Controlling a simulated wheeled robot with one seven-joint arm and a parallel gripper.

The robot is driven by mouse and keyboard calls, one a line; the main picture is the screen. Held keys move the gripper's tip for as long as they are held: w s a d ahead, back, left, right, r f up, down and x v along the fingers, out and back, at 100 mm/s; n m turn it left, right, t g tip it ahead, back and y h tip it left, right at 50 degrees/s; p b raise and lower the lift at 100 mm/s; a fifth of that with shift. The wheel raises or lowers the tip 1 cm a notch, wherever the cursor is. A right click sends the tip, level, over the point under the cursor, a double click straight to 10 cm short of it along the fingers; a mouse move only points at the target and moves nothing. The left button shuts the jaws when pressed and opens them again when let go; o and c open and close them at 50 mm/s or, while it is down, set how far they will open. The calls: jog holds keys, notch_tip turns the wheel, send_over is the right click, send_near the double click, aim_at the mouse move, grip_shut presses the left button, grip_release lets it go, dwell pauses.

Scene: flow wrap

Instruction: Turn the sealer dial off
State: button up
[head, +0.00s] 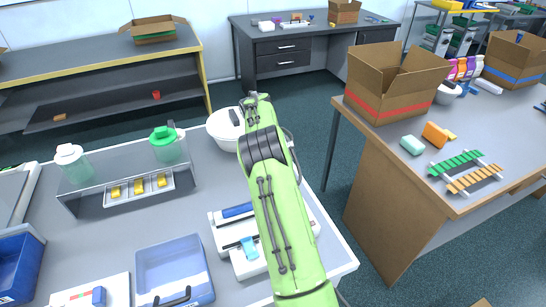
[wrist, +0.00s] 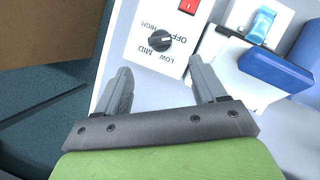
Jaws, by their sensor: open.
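The sealer dial (wrist: 160,41) is a round black knob on a white panel (wrist: 140,47) in the wrist view. The labels HIGH, MID, LOW and OFF stand around it, upside down to me. I cannot tell for sure which label the knob points at. My gripper (wrist: 161,66) is open and empty, its two fingertips apart on either side of the dial's lower edge in the picture, and not seen touching it. The white sealer (head: 228,231) with blue parts shows in the head view, partly behind my green arm, which hides the dial.
A blue bar (wrist: 275,70) and a light-blue part (wrist: 262,24) lie to the right. In the head view, a blue bin (head: 172,262) and a white bowl (head: 222,127) share the grey table.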

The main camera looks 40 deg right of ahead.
jog(key=p+v, duration=0.1)
jog(key=v, duration=0.4)
dwell(0.3)
